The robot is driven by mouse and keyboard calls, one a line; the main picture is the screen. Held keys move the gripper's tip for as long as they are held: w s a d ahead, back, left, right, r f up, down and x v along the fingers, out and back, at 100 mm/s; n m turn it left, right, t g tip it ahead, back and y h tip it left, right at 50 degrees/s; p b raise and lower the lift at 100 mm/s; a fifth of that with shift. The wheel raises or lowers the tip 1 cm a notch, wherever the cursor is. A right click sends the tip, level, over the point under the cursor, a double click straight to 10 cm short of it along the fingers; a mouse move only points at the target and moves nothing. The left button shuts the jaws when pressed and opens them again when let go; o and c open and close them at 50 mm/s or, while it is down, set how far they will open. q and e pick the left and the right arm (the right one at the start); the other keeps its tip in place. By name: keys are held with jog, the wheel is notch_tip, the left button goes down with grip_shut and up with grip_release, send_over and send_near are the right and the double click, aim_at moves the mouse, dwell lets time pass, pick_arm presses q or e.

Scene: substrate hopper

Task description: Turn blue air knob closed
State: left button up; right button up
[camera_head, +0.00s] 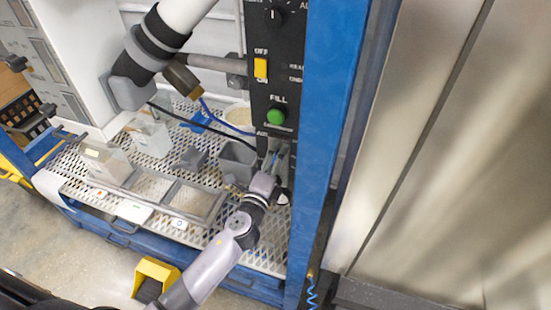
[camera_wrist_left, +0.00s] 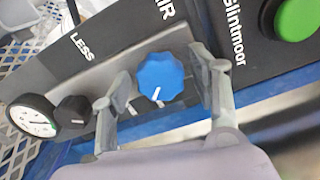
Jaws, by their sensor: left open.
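The blue air knob (camera_wrist_left: 160,76) is a scalloped dial on the dark panel (camera_wrist_left: 120,50), shown in the left wrist view. Its white pointer line points down and slightly left in that view. My left gripper (camera_wrist_left: 160,88) is open, with one finger on each side of the knob. The right-hand finger looks close to the knob and a gap shows on the left side; contact cannot be told. In the head view my left gripper (camera_head: 276,164) is at the lower end of the control panel (camera_head: 272,95), and the knob is hidden there. My right gripper is not in view.
A black knob (camera_wrist_left: 72,110) and a round gauge (camera_wrist_left: 32,120) sit left of the blue knob; a green button (camera_wrist_left: 297,20) is at upper right. A blue post (camera_head: 331,130) stands right of the panel. Grey bins (camera_head: 238,163) stand on the mesh deck.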

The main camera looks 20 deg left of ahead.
pick_arm(q)
jog(key=shift+s, duration=0.1)
jog(key=s, duration=1.1)
jog(key=shift+s+a, duration=0.2)
jog(key=shift+s, duration=0.2)
jog(key=s+a+f+n+g, duration=0.1)
jog(key=s+f+n+g, duration=0.2)
jog(key=f, duration=0.8)
jog(key=s+a+f+n+g, duration=0.1)
jog(key=s+f+n+g, duration=0.15)
jog(key=f, duration=0.75)
jog(key=s+a+f+n+g, duration=0.1)
jog(key=s+f+n+g, duration=0.2)
jog(key=f, duration=0.8)
jog(key=s+a+f+n+g, duration=0.1)
jog(key=s+f+n+g, duration=0.1)
jog(key=s+f, duration=0.4)
jog(key=s+a+f+n+g, duration=0.1)
jog(key=s+f+n+g, duration=0.2)
jog(key=s+f, duration=0.4)
jog(key=s+a+f+n+g, duration=0.1)
jog(key=s+f+n+g, duration=0.2)
jog(key=s, duration=1.4)
notch_tip(320, 180, down, 4)
jog(key=shift+a+r+n+y, duration=0.2)
jog(key=shift+a+n+y, duration=0.1)
jog(key=shift+n, duration=0.65)
